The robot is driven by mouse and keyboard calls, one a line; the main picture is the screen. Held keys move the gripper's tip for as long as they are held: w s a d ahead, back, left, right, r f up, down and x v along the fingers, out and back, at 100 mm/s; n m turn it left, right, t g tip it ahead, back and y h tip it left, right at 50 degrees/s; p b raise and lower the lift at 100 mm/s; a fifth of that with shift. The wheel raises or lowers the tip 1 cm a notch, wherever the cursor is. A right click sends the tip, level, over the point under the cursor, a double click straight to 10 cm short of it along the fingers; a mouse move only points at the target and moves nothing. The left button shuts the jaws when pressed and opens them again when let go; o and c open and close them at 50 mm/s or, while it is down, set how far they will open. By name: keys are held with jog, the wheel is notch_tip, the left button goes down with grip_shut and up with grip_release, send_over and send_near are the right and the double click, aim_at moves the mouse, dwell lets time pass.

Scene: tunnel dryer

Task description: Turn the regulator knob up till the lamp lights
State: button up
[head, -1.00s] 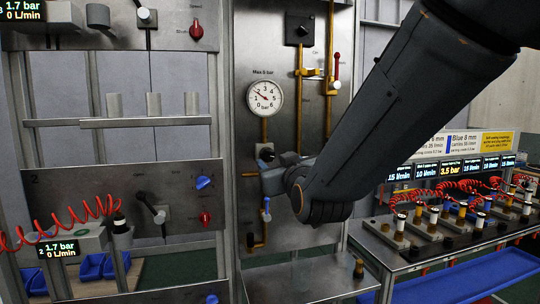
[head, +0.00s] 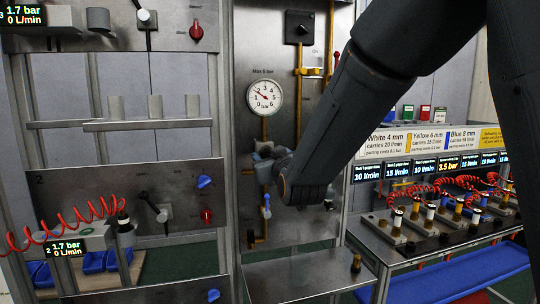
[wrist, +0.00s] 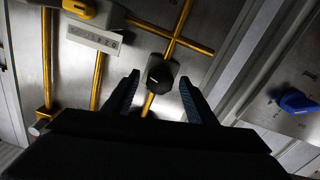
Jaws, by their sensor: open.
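The black regulator knob (wrist: 160,75) shows in the wrist view on the metal panel, where yellow pipes meet. My gripper (wrist: 160,92) is open, with one dark finger on each side of the knob. Gaps show between the knob and both fingers; I cannot tell how far the tips reach along it. In the head view my gripper (head: 264,165) is at the panel below the round gauge (head: 265,98) and mostly hides the knob. The gauge needle points to the upper left. I cannot make out a lit lamp.
A blue-handled valve (head: 266,206) sits just below my gripper. Yellow pipes (head: 299,85) and a red lever (head: 336,62) run up the panel at right. A metal shelf (head: 305,275) juts out below. A bench with red coiled hoses (head: 465,185) stands at right.

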jog(key=shift+c, duration=0.4)
jog(key=c, duration=1)
jog(key=shift+o, duration=0.2)
jog(key=shift+f+m+b, duration=0.1)
jog(key=shift+m+b, duration=0.5)
jog(key=shift+b, duration=0.2)
jog(key=shift+m+b, duration=0.6)
jog(key=shift+m, duration=0.2)
jog(key=o, duration=1)
jog(key=shift+o, duration=0.2)
jog(key=shift+s, duration=0.1)
jog(key=b+v, duration=0.2)
jog(key=v, duration=0.5)
jog(key=shift+s, duration=0.3)
jog(key=shift+d, duration=0.1)
